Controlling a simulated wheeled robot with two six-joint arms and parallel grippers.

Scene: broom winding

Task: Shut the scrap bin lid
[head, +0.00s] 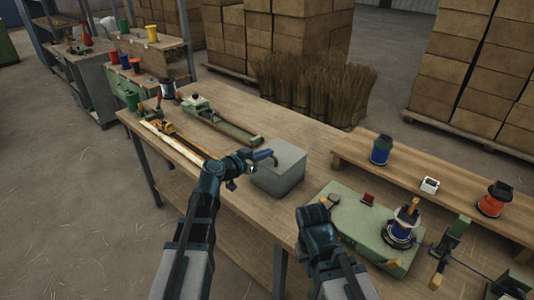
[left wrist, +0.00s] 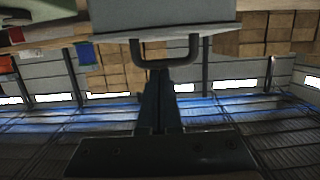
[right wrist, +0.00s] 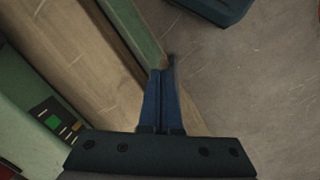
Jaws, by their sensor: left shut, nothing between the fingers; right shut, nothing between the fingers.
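The scrap bin (head: 277,180) is a grey box on the bench in the head view, with a flat grey top. In the left wrist view its grey body (left wrist: 160,12) fills the upper edge, with a dark U-shaped handle (left wrist: 196,50) below a pale rim. My left gripper (head: 271,157) is shut and empty at the bin's near left side. Its fingertips (left wrist: 160,72) are close to the handle; I cannot tell whether they touch. I cannot tell whether the lid is fully down. My right gripper (right wrist: 165,75) is shut and empty near the bench's front edge.
A green winding machine (head: 365,228) with a spool stands right of the bin. A raised shelf (head: 400,172) behind it carries spools. A green clamp tool (head: 225,122) and a broom stick (head: 178,140) lie left of the bin. Bundles of bristles (head: 315,88) stand behind the bench.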

